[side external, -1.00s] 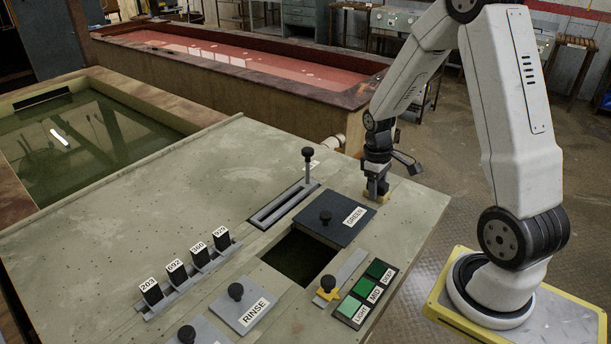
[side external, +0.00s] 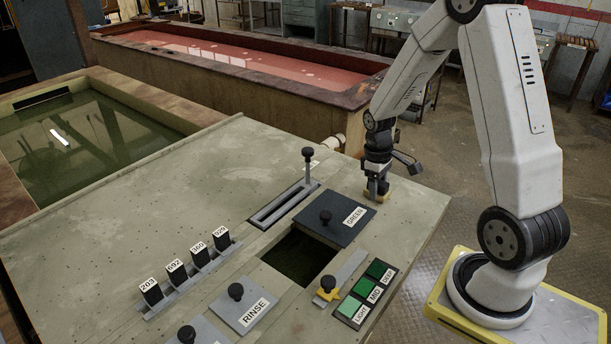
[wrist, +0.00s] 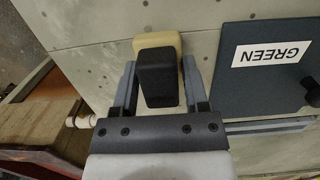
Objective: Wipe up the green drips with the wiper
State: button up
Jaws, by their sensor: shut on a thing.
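The wiper is a yellow pad with a black block-shaped grip. Its black grip (wrist: 158,78) is between my gripper's fingers in the wrist view, with the yellow pad (wrist: 160,42) showing beyond it. My gripper (side external: 377,190) is shut on the wiper near the far right edge of the bench top, behind the dark GREEN lid. The yellow pad shows low at the fingertips in the side view (side external: 385,197); I cannot tell whether it touches the bench. I make out no green drips in either view.
The GREEN lid (side external: 333,219) with its knob lies beside the wiper. A square opening (side external: 299,258), a slotted lever (side external: 308,168), a RINSE lid (side external: 246,306), numbered black blocks (side external: 187,268) and a green shade card (side external: 367,294) occupy the bench (side external: 160,215). Its left part is clear.

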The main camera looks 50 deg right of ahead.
aim_at(368, 201)
jog(key=a, duration=0.3)
jog(key=shift+a, duration=0.15)
jog(key=shift+w, duration=0.35)
jog(key=shift+w+d, duration=0.2)
jog(key=shift+d, duration=3.55)
jog(key=shift+a, duration=3.6)
jog(key=shift+a+r, duration=0.15)
notch_tip(368, 201, up, 8)
